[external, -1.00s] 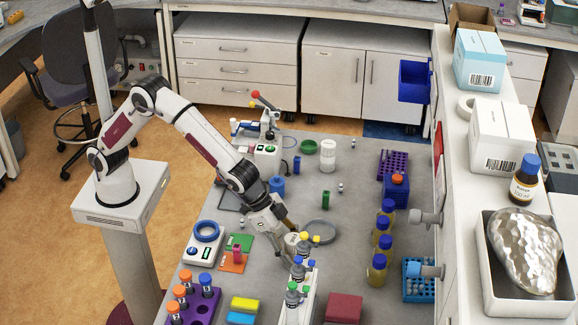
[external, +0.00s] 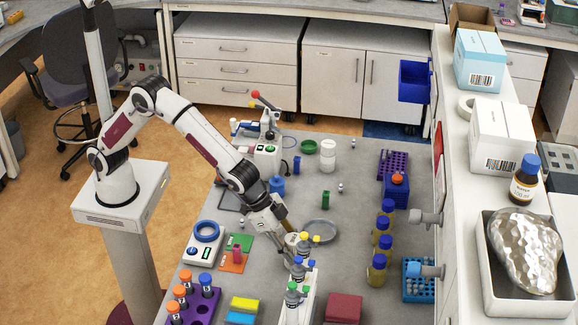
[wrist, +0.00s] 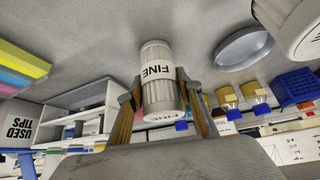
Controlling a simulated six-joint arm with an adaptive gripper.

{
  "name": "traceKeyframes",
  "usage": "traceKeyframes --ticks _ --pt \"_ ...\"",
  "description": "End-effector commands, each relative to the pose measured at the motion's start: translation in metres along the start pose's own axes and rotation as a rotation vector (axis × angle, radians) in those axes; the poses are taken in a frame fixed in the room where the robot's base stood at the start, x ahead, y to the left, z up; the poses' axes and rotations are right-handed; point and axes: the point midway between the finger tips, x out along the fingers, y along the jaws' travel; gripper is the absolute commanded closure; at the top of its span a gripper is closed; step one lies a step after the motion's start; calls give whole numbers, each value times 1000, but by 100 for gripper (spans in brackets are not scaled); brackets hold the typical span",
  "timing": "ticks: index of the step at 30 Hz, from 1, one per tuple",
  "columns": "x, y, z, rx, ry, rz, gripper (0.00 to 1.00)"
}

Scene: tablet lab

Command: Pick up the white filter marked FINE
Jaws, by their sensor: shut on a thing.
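The white ribbed filter (wrist: 158,62) with a white band marked FINE is in the middle of the wrist view, its lettering upside down there. My gripper (wrist: 157,92) has one finger on each side of it and is shut on it. In the external view my gripper (external: 288,238) points down over the grey table, left of the round grey dish (external: 320,229). The filter is largely hidden by my gripper there, and I cannot tell whether it still touches the table.
The grey dish also shows in the wrist view (wrist: 242,48). A white ribbed cylinder (external: 328,157) stands farther back. Bare table (external: 350,205) lies to the right.

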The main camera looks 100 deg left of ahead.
Motion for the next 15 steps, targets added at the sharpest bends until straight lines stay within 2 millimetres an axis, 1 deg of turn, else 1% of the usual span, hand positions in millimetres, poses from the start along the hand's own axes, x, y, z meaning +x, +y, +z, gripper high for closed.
traceKeyframes --ticks 4,8,11,15 --pt "-3 0 -2 0 2 0 88" --pt "-10 0 -7 0 3 0 88" --pt "-19 0 -13 0 4 0 88" --pt "-35 0 -24 -1 4 0 88"
